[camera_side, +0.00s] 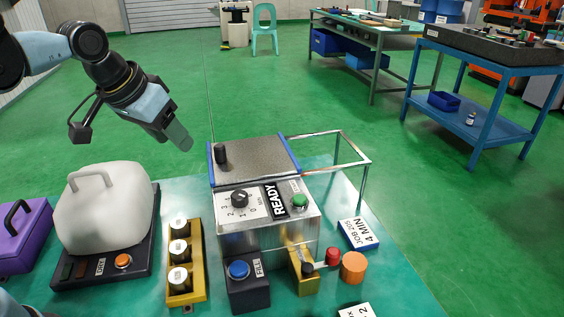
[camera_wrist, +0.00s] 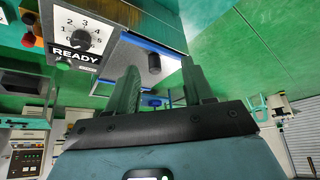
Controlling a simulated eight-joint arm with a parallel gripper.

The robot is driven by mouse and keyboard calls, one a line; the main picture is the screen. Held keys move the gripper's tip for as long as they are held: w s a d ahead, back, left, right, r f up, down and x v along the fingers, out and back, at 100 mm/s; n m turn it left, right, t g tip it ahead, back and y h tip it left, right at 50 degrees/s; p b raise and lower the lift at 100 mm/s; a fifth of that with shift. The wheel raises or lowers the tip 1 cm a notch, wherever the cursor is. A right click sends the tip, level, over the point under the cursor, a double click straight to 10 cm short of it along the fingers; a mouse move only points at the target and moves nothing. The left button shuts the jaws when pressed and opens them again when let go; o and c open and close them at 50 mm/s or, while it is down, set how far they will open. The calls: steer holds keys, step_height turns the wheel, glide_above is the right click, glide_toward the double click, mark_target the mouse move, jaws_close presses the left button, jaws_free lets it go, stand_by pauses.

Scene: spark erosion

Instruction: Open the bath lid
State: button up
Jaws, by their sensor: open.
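The bath lid (camera_side: 262,160) is a grey speckled plate with blue side edges, lying flat on top of the metal machine box (camera_side: 265,228). A black upright knob (camera_side: 221,153) stands near its left edge. The lid looks shut, and what is under it is hidden. My gripper (camera_side: 184,142) is up and left of the knob, apart from it and holding nothing. In the wrist view my two dark fingers (camera_wrist: 160,68) are spread, and the knob (camera_wrist: 154,63) appears between their tips, farther off. The lid (camera_wrist: 126,55) also shows there.
The front panel has a dial (camera_side: 239,199), a READY display (camera_side: 275,199) and a green button (camera_side: 299,200). A white handled cover (camera_side: 107,210) and a yellow rack (camera_side: 183,262) stand left. A metal frame (camera_side: 345,147) rises behind right. Air above the lid is clear.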

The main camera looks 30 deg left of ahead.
steer(key=g, duration=0.1)
glide_toward(218, 146)
steer(key=x, duration=0.9)
stand_by(0.4)
jaws_close()
